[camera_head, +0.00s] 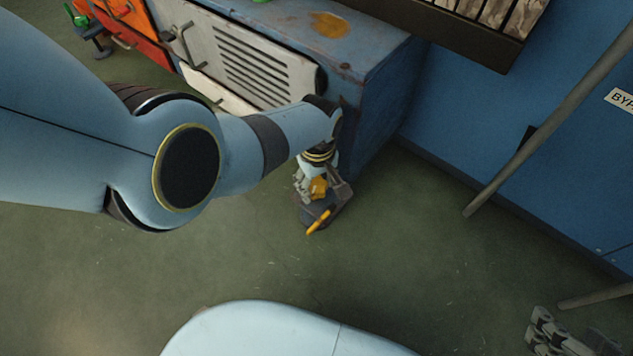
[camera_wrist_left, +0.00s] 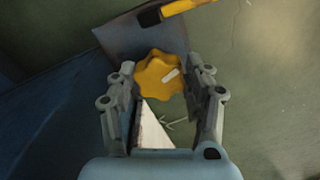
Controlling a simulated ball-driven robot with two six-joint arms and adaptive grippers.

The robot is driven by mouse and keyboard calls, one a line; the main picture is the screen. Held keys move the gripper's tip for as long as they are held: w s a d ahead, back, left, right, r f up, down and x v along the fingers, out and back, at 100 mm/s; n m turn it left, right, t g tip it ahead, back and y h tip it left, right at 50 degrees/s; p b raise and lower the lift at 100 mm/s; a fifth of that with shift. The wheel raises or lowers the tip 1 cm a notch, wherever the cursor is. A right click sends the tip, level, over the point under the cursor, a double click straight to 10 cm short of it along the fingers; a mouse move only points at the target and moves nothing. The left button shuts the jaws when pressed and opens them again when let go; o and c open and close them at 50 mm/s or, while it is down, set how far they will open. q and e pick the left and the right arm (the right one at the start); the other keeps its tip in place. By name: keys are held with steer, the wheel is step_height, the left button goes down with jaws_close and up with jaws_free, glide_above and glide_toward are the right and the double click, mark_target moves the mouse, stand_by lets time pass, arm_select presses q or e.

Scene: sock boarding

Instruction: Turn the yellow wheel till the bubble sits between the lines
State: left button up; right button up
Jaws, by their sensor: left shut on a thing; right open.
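The yellow wheel (camera_head: 318,188) is small and low beside the blue cabinet in the head view. In the left wrist view the scalloped wheel (camera_wrist_left: 156,78) has a short pale mark on its face. My left gripper (camera_wrist_left: 165,72) has one finger on each side of the wheel and is shut on it. A dark grey plate or housing (camera_wrist_left: 140,32) lies behind the wheel. I cannot make out the bubble or its lines in either view. My right gripper (camera_head: 556,335) is open and empty at the lower right of the head view.
A worn blue cabinet (camera_head: 385,85) with a louvred front stands right behind the wheel. A yellow-orange handle (camera_head: 318,222) sticks out near it. Grey poles (camera_head: 550,130) lean at the right by the blue wall. The green floor (camera_head: 430,250) is clear in the middle.

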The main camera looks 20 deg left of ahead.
arm_select(q)
steer(key=n, duration=0.4)
steer(key=shift+w, duration=0.1)
steer(key=n, duration=0.2)
steer(key=shift+d+n, duration=0.1)
steer(key=shift+n, duration=0.6)
arm_select(e)
steer(key=shift+s+f, duration=0.1)
steer(key=shift+f, duration=0.15)
arm_select(q)
steer(key=shift+w, duration=0.1)
arm_select(e)
steer(key=shift+s, duration=0.15)
arm_select(q)
steer(key=o, duration=1.2)
steer(key=shift+c, duration=0.2)
arm_select(e)
steer(key=shift+w+r, duration=0.2)
steer(key=shift+w, duration=0.3)
